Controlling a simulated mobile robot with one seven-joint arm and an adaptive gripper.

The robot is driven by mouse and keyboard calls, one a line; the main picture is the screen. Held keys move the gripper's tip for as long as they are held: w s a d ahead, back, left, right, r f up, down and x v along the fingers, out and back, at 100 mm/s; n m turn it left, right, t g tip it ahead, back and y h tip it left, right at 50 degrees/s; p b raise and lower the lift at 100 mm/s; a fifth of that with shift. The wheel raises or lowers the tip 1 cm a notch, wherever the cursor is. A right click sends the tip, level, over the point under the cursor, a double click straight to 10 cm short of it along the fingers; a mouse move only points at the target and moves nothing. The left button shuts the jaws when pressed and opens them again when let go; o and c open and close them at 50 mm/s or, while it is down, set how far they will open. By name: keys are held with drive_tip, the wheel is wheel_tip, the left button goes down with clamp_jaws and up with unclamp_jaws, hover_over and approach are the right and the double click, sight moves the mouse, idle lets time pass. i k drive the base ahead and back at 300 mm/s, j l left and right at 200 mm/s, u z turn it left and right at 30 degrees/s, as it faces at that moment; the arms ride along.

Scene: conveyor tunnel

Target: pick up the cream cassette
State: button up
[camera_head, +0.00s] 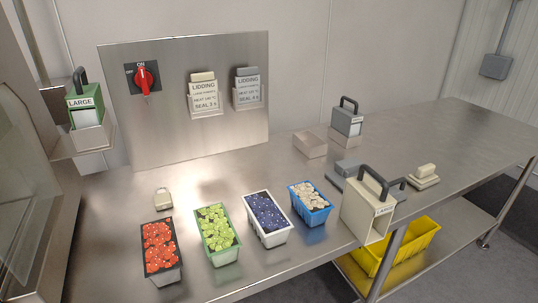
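The cream cassette (364,211) stands upright near the front edge of the steel table, right of the middle. It is a tall, boxy piece with a black arched handle on top and a white label at its upper right. Its lower part overlaps the table edge in the picture, so I cannot tell exactly where its base rests. My gripper is not in view.
A grey device (346,168) sits close behind the cassette. A blue tray (314,216) stands to its left, beside several filled trays. A grey cassette (347,122) and a steel block (310,144) stand farther back.

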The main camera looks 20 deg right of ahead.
sight(367, 207)
drive_tip(key=k+l+z, duration=0.2)
drive_tip(key=l+z, duration=0.2)
drive_tip(key=l, duration=0.25)
drive_tip(key=k+l+z, duration=0.25)
drive_tip(key=l+z, duration=0.2)
drive_tip(key=l, duration=0.25)
